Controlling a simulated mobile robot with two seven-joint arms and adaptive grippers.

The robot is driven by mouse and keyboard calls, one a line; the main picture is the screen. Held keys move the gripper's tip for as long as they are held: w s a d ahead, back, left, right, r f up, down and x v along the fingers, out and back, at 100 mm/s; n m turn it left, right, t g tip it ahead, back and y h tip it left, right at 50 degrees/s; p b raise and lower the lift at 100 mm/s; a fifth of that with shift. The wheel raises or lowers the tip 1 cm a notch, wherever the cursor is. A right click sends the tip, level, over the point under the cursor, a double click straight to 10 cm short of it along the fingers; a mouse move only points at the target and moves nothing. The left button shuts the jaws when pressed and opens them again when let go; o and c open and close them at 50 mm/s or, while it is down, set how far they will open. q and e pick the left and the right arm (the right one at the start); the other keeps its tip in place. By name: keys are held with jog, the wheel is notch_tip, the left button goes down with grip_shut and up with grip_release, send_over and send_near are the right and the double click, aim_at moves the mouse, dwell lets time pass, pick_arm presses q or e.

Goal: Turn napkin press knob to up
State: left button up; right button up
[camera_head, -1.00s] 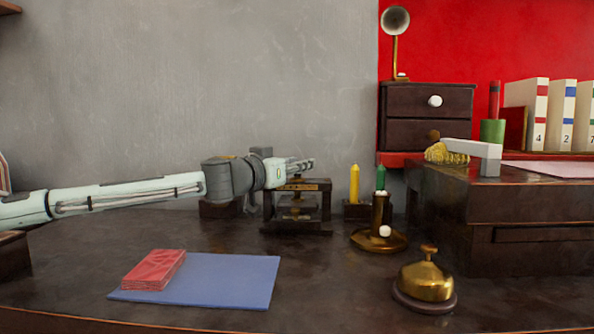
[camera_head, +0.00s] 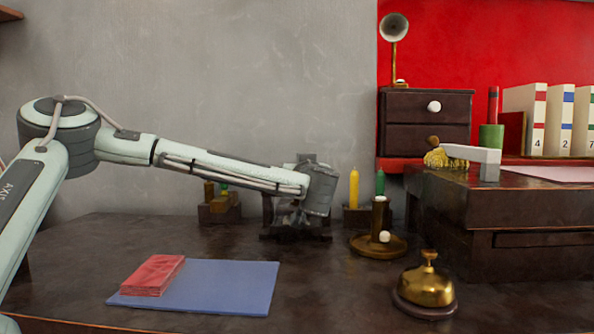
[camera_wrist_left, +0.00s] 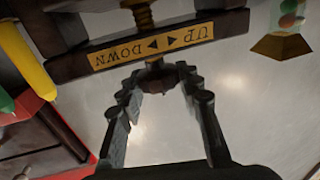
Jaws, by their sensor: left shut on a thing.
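The napkin press (camera_head: 268,236) stands at the back of the desk, mostly hidden behind my left arm in the head view. In the left wrist view its dark wooden crossbar (camera_wrist_left: 236,20) carries a yellow plate (camera_wrist_left: 150,46) reading UP and DOWN with arrows, seen upside down. A brass screw rises through the bar. My left gripper (camera_wrist_left: 155,72) is shut on the press knob (camera_wrist_left: 156,65), a small dark knob just beside the plate, largely covered by the fingertips. The gripper also shows in the head view (camera_head: 288,212), partly hidden by its wrist. My right gripper is not in view.
Yellow (camera_head: 354,188) and green (camera_head: 380,183) candles stand right of the press, behind a brass candleholder (camera_head: 372,246). A bell (camera_head: 426,283) is at front right. Red napkins (camera_head: 152,276) lie on a blue cloth (camera_head: 225,285). The desk's front middle is clear.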

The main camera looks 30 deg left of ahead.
pick_arm(q)
jog(key=shift+f+y, duration=0.1)
jog(key=shift+y, duration=0.2)
jog(key=o, duration=1.2)
jog(key=v, duration=1.2)
jog(key=shift+r, duration=0.25)
